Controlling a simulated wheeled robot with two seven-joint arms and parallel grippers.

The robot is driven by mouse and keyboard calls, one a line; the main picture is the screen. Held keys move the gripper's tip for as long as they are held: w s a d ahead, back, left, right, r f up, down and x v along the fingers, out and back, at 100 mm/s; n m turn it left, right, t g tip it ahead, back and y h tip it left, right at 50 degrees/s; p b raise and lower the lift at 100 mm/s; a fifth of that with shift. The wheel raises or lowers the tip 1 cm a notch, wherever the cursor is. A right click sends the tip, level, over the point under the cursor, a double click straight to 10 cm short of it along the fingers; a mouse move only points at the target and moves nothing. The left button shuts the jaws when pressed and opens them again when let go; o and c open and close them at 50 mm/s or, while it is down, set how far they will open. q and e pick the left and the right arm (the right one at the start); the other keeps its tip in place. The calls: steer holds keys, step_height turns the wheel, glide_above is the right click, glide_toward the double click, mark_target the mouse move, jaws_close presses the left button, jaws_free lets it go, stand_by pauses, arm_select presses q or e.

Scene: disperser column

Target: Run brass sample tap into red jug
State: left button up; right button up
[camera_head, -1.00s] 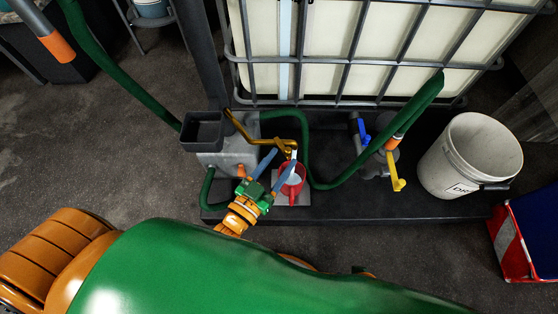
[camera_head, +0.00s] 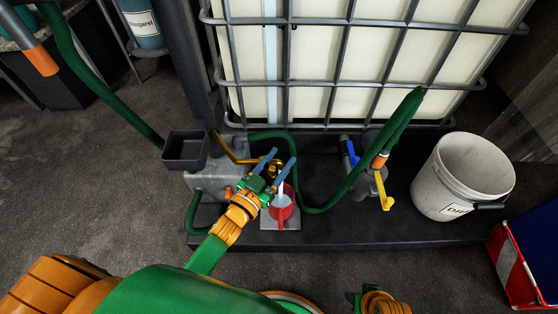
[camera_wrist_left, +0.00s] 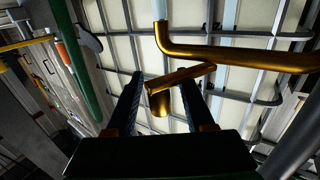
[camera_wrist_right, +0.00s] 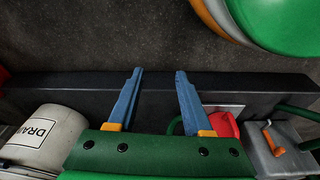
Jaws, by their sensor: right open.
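The brass tap's pipe (camera_head: 233,153) runs from the left, and its end is partly hidden behind my left gripper (camera_head: 277,163). The left wrist view shows the bent brass spout (camera_wrist_left: 163,40) and brass lever (camera_wrist_left: 187,76), the lever lying between the apart blue fingers (camera_wrist_left: 160,92); contact is unclear. A pale strip at the spout's mouth looks like a running stream. The red jug (camera_head: 287,212) stands upright just below, pale inside. My right gripper (camera_wrist_right: 158,72) is open and empty, away from the tap; the jug (camera_wrist_right: 222,124) appears behind its finger in the right wrist view.
The jug stands on a light plate (camera_head: 268,222) on a dark platform (camera_head: 330,233). A caged white tank (camera_head: 345,65) stands behind. Green hoses, a yellow-handled valve (camera_head: 383,188), a blue-handled valve (camera_head: 351,153) and a DRAIN bucket (camera_head: 428,185) are to the right.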

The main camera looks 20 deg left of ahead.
arm_select(q)
jaws_close()
steer(key=shift+h, duration=0.3)
arm_select(e)
steer(key=shift+r, duration=0.1)
arm_select(q)
steer(key=shift+s+m+h, duration=0.1)
steer(key=shift+m+h, duration=0.2)
steer(key=shift+s+a+m+g+h+p, duration=0.15)
steer(key=shift+s+m+g+h+p, duration=0.1)
steer(key=shift+m+g+h+p, duration=0.35)
steer(key=m+g+h, duration=0.1)
steer(key=m+h+b, duration=0.1)
steer(key=h, duration=0.1)
steer(key=s+m+g+h, duration=0.1)
steer(key=shift+s+a+f+g, duration=0.1)
steer(key=shift+a+g, duration=0.2)
steer(key=shift+s+a+m+g+h+b, duration=0.1)
steer(key=shift+s+m+g+h+b, duration=0.15)
steer(key=shift+m+g+h+b, duration=0.5)
arm_select(e)
steer(key=shift+w+r, duration=0.25)
steer(key=shift+r, duration=0.5)
arm_select(q)
steer(key=shift+h, duration=0.25)
